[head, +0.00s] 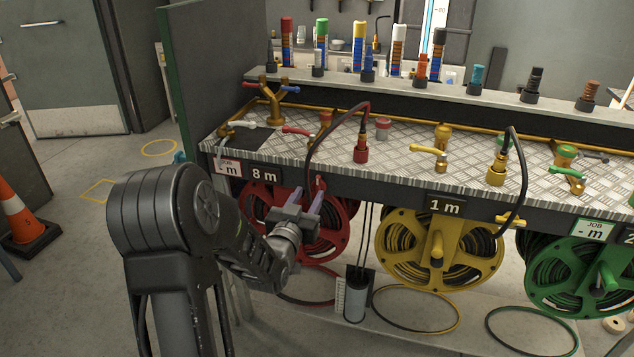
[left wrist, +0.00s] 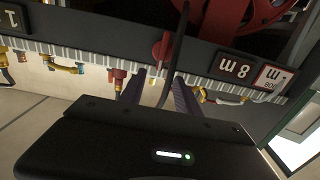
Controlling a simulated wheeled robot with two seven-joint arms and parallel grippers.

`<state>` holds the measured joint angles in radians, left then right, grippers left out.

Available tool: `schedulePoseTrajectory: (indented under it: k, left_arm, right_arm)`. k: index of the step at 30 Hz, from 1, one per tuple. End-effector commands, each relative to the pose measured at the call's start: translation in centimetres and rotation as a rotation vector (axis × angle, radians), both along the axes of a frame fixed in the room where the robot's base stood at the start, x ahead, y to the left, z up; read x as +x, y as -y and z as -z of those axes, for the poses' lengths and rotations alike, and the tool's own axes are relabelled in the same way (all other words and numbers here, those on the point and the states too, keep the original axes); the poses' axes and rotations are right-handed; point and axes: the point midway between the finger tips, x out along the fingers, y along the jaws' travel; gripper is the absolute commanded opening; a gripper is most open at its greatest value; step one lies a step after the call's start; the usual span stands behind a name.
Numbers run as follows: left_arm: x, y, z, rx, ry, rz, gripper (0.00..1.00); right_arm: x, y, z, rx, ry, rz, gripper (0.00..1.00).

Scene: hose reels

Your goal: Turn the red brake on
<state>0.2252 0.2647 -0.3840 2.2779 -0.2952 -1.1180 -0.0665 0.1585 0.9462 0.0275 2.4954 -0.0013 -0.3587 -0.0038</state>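The red brake (head: 320,182) is a small red lever on the dark front beam of the bench, above the red hose reel (head: 340,232). In the left wrist view, which is upside down, the red brake (left wrist: 163,46) shows just beyond the gap between my fingers. My left gripper (head: 308,198) is in front of the red reel, just below the brake. Its two fingers (left wrist: 159,78) are apart, with nothing clearly held between them. I cannot tell whether they touch the brake. My right gripper is not in view.
Yellow (head: 437,250) and green (head: 592,282) reels hang to the right. An "8 m" label (head: 264,175) is on the beam. A traffic cone (head: 22,213) stands far left.

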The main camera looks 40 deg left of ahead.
Motion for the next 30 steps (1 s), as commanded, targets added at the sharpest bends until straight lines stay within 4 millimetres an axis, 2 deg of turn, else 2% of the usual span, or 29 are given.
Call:
schedulePoseTrajectory:
  k: [5,12,17,27,30]
  left_arm:
    - [1.5,-0.4,0.0,0.0,0.0,0.002,0.39]
    - [5.0,-1.6,0.0,-0.001,-0.002,0.002,0.39]
    - [6.7,-2.3,0.0,-0.001,-0.002,0.002,0.39]
    - [7.2,-2.4,0.1,-0.002,-0.002,0.001,0.39]
    - [7.2,-2.4,0.1,-0.002,-0.002,0.001,0.31]
  right_arm:
    - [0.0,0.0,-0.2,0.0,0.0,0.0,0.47]
    - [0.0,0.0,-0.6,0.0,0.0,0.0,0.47]
    - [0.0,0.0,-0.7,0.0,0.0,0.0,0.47]
    - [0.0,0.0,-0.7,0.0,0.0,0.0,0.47]
    - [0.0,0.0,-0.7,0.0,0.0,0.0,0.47]
